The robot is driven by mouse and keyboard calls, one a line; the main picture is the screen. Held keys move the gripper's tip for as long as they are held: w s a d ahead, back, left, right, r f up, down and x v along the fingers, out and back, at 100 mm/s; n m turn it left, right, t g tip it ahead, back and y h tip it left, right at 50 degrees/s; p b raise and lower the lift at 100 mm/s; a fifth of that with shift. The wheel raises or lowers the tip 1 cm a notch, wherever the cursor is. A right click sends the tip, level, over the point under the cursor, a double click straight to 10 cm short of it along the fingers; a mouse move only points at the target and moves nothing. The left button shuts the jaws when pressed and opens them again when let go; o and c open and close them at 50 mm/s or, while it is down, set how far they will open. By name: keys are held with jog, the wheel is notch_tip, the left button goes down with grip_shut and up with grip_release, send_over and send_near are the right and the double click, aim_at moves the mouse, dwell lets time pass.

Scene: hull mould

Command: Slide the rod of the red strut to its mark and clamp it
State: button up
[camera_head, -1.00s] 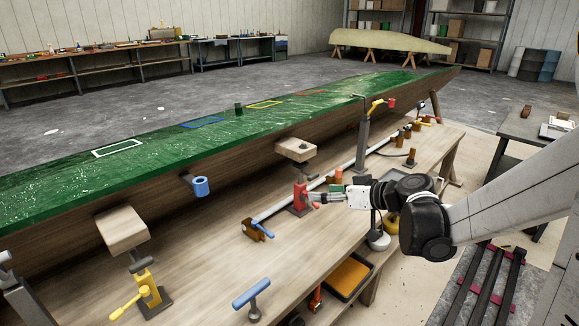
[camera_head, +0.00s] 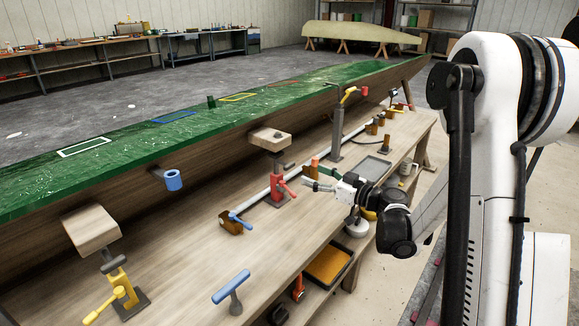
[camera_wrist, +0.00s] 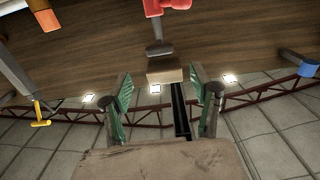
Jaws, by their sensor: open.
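The red strut (camera_head: 277,185) stands upright on the bench (camera_head: 200,255) near the hull's side. Its grey rod (camera_head: 276,161) rises from the red body to a wooden pad (camera_head: 269,139). A red lever (camera_head: 288,188) sticks out at its right. My gripper (camera_head: 308,177) is open and empty, a little right of the strut and apart from it. I cannot make out a mark on the rod.
The green hull (camera_head: 130,150) runs behind. A long grey bar (camera_head: 250,195) with a blue-handled clamp (camera_head: 234,221) lies close to the strut. A grey post (camera_head: 336,135), a yellow strut (camera_head: 121,285) and a blue T-handle (camera_head: 231,287) also stand nearby. The front bench middle is clear.

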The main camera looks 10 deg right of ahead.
aim_at(291, 165)
jog(key=b+x, duration=0.1)
jog(key=x, duration=0.9)
jog(key=shift+w+a, duration=0.1)
grip_shut()
